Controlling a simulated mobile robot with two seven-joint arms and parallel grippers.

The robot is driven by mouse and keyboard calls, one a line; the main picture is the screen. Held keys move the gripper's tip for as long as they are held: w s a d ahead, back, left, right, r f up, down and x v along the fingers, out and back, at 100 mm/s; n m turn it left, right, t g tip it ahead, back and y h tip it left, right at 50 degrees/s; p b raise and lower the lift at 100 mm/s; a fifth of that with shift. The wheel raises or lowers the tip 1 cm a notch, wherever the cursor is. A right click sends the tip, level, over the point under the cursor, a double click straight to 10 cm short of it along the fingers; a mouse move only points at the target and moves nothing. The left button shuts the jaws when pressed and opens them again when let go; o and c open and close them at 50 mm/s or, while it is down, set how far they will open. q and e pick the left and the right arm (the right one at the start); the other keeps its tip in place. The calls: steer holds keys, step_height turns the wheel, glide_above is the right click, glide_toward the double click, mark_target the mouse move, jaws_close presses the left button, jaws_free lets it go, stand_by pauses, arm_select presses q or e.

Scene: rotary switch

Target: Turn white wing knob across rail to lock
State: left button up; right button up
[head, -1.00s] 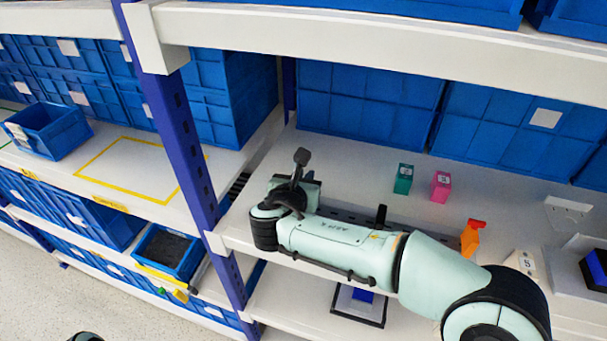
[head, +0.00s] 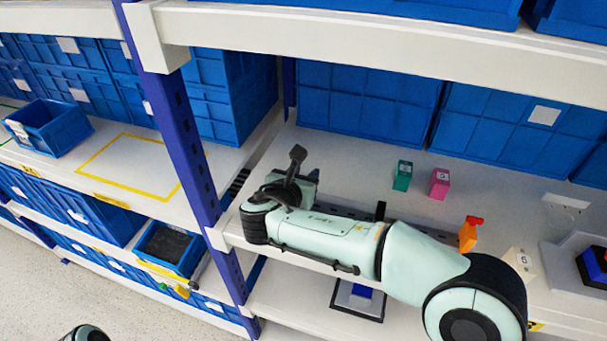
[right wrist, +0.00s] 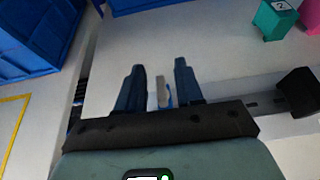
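The white wing knob (right wrist: 161,92) shows in the right wrist view as a narrow pale upright piece between my right fingers. Its lower part and mount are largely hidden by my gripper. My right gripper (right wrist: 159,66) is open, with one dark blue finger on each side of the knob and visible gaps to both. In the head view my right arm lies along the shelf front and hides the knob and fingertips. The dark slotted rail (head: 345,212) shows partly behind the arm. My left gripper is not in view.
A black upright handle (head: 381,210) stands on the rail, also in the right wrist view (right wrist: 298,92). A teal block (head: 402,176), a pink block (head: 439,184) and an orange piece with red top (head: 468,236) are on the shelf. A blue post (head: 190,140) stands left of my wrist.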

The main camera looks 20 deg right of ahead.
steer(key=v, duration=1.3)
steer(key=shift+s+a+r, duration=0.1)
steer(key=shift+s+r, duration=0.05)
